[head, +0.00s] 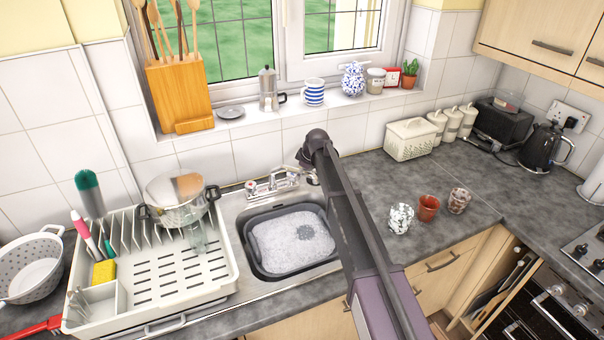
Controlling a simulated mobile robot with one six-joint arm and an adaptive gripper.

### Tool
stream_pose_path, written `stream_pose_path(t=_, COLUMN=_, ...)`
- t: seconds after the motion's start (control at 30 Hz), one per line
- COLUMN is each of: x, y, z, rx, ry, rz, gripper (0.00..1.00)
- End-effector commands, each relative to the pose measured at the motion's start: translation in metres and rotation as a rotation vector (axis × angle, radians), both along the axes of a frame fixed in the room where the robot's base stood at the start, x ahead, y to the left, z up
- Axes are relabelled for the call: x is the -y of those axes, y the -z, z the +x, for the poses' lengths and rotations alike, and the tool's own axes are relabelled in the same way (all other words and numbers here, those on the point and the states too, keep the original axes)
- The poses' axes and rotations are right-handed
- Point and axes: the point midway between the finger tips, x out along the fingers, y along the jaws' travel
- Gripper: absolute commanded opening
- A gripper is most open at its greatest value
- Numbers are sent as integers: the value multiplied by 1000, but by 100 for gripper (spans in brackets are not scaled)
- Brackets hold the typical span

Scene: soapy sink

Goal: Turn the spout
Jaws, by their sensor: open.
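The chrome mixer tap (272,184) stands at the back of the sink, with handles on its body. Its spout shows only in part and small, at the tap's right end beside my arm, so its exact direction is hard to tell. My arm reaches from the bottom right up across the sink's right side. My gripper (305,158) is at its dark far end, just above and right of the tap, open. Its fingers are small and partly hidden, and I cannot tell whether they touch the spout. Nothing shows held in it.
A dark grey basin (250,262) of soapy water sits in the sink. Left is a white dish rack (215,290) with a pot (177,205). Several cups, including a terracotta one (428,208), stand right of my arm. The windowsill holds a moka pot (268,90) and mug (313,93).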

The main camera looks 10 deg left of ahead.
Motion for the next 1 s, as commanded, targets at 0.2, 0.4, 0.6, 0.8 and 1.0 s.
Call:
stream_pose_path(t=0.2, x=0, y=0, z=0, rx=0, ry=0, rz=0, gripper=68)
stream_pose_path(t=0.4, x=0, y=0, z=0, rx=0, ry=0, rz=0, gripper=17)
stream_pose_path(t=0.6, x=0, y=0, z=0, rx=0, ry=0, rz=0, gripper=0)
stream_pose_path(t=0.8, x=3, y=0, z=0, rx=0, ry=10, rz=0, gripper=0)
stream_pose_path(t=1.0, x=12, y=0, z=0, rx=0, ry=49, rz=-2, gripper=0)
